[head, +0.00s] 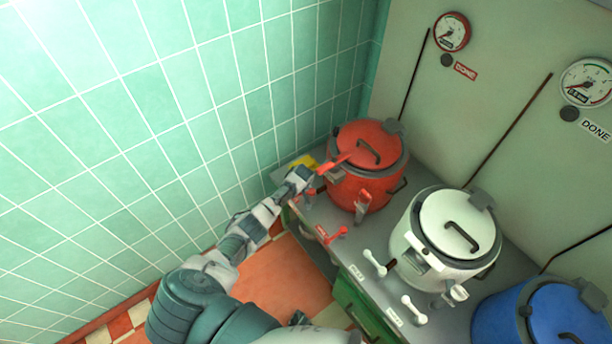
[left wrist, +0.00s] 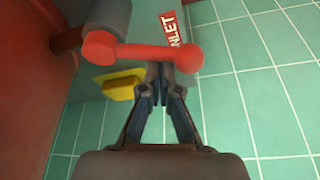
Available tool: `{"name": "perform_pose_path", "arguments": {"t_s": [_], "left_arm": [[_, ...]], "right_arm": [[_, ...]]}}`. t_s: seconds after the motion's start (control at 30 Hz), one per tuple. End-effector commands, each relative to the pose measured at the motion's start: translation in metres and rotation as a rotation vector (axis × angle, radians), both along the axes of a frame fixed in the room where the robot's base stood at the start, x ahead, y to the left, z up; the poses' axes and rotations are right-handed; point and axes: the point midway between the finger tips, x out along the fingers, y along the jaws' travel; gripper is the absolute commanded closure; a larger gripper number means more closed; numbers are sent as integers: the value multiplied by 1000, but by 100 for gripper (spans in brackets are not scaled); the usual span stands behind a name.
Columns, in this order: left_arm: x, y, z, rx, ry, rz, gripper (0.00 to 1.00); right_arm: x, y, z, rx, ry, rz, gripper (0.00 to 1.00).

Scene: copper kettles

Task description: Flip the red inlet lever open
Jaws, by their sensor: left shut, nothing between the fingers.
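The red inlet lever (left wrist: 145,53) is a bar with a round knob at its right end, beside a red INLET label (left wrist: 173,32) in the left wrist view. In the head view the lever (head: 338,162) sticks out from the left side of the red kettle (head: 366,190). My left gripper (left wrist: 160,72) is shut and empty, its fingertips just below the lever bar near the knob; whether they touch it I cannot tell. In the head view my left gripper (head: 308,177) is at the kettle's left side. My right gripper is not in view.
A yellow object (head: 302,162) lies behind my left gripper, near the tiled wall (head: 230,90). A white kettle (head: 447,235) and a blue kettle (head: 540,315) stand to the right. Gauges hang on the back panel.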

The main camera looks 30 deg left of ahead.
Motion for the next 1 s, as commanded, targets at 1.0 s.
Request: {"name": "perform_pose_path", "arguments": {"t_s": [1.0], "left_arm": [[-17,-17,-1,-2,2,132,100]], "right_arm": [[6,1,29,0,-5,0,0]]}}
